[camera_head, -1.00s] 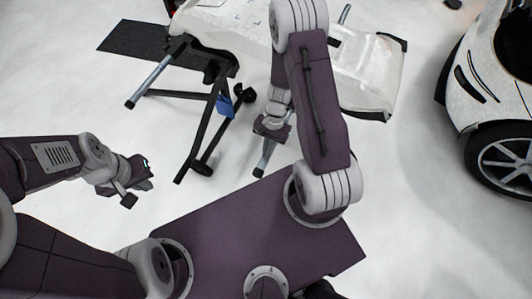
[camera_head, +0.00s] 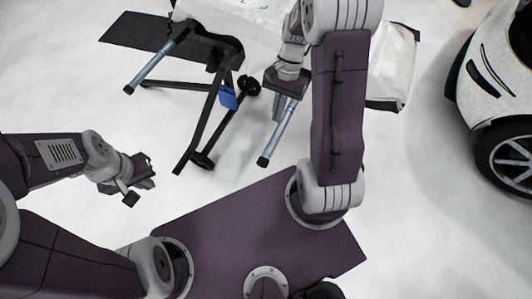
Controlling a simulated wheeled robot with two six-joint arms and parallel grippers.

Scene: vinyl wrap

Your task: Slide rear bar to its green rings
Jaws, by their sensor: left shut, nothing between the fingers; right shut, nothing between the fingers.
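A bumper-like white panel (camera_head: 390,70) lies on a black folding stand (camera_head: 205,125). The stand has metal bars: one (camera_head: 150,72) sticks out at the left, another (camera_head: 272,145) sticks out toward me in the middle. I cannot tell which is the rear bar. No green rings can be made out. My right gripper (camera_head: 280,108) is shut and empty, over or beside the middle bar's upper part. Whether it touches the bar is unclear. My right arm hides part of the panel and stand. My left gripper (camera_head: 143,184) is shut and empty, over bare floor.
A white car (camera_head: 495,90) stands at the right. A dark mat (camera_head: 135,35) lies at the upper left. A blue tag-like piece (camera_head: 228,98) hangs on the stand. The white floor (camera_head: 425,220) between my base and the car is clear.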

